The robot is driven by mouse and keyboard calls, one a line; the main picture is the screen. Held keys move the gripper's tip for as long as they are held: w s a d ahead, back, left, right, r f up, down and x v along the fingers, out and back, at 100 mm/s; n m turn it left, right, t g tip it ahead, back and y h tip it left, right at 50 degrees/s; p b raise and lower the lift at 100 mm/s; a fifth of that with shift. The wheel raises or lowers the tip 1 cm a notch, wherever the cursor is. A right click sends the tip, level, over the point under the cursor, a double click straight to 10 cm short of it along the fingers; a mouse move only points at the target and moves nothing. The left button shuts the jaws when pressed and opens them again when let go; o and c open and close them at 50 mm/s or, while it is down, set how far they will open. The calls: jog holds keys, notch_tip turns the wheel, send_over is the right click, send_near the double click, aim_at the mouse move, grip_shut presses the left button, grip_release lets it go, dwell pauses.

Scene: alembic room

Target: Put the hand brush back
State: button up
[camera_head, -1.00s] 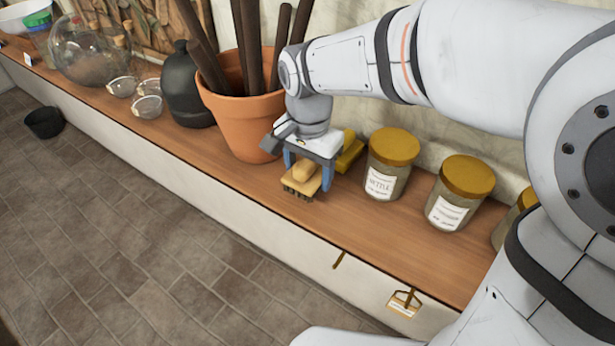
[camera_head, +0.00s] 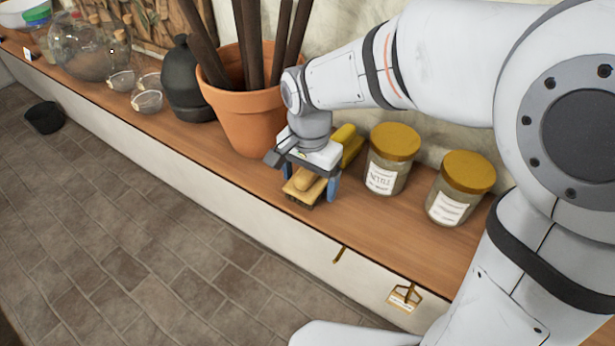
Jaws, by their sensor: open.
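The hand brush (camera_head: 299,189) has a pale wooden body and dark bristles facing down. It appears to rest on the wooden shelf (camera_head: 385,232), in front of the terracotta pot. My gripper (camera_head: 309,186) is directly above it, pointing down, with its blue fingers spread on either side of the brush. The fingers look apart from the brush, and the gripper body hides its upper part. A yellow object (camera_head: 347,142) lies just behind the gripper and is partly hidden; I cannot tell what it is.
The terracotta pot (camera_head: 244,112) with dark rods stands close to my gripper's left. Two yellow-lidded jars (camera_head: 390,160) (camera_head: 458,190) stand to the right. A black bottle (camera_head: 187,85) and glassware are farther left. Small hooks hang on the shelf front, one with a tag (camera_head: 404,297).

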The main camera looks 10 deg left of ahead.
notch_tip(320, 180, up, 12)
jog(key=shift+r, duration=0.15)
dwell(0.5)
dwell(0.3)
